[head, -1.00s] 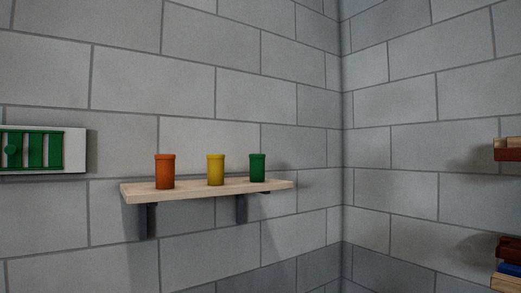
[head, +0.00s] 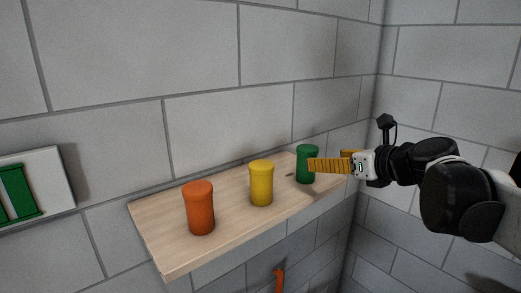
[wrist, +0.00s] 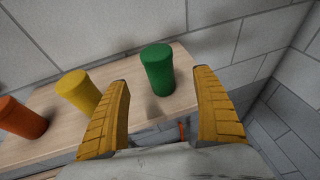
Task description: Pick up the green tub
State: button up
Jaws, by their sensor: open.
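The green tub (head: 305,168) stands upright near the right end of a wooden wall shelf (head: 228,222). In the wrist view the green tub (wrist: 158,70) is ahead of my gripper (wrist: 158,82), in line with the gap between the two yellow fingers, and its base shows clear on the shelf. The fingers are open and appear not to touch it. In the head view my gripper (head: 312,165) comes in from the right and its fingertips overlap the right side of the tub. I cannot tell the exact distance left between them.
A yellow tub (head: 261,184) and an orange tub (head: 200,208) stand on the same shelf to the left. In the wrist view the yellow tub (wrist: 78,91) is close to the left finger. The block wall is behind the shelf. A white panel with green bars (head: 28,188) hangs at the left.

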aim_at(303, 151)
jog(key=x, duration=0.3)
jog(key=shift+w+a+f, duration=0.15)
jog(key=shift+w+f, duration=0.1)
jog(key=shift+w, duration=0.1)
jog(key=shift+w+a+f+p, duration=0.25)
jog(key=shift+w+a+p, duration=0.15)
jog(key=shift+w, duration=0.15)
jog(key=p+x, duration=0.1)
jog(key=x, duration=0.3)
jog(key=shift+w+f, duration=0.15)
jog(key=shift+f, duration=0.05)
jog(key=shift+s, duration=0.25)
jog(key=shift+r, duration=0.1)
jog(key=c, duration=1.5)
jog(key=shift+c, duration=0.2)
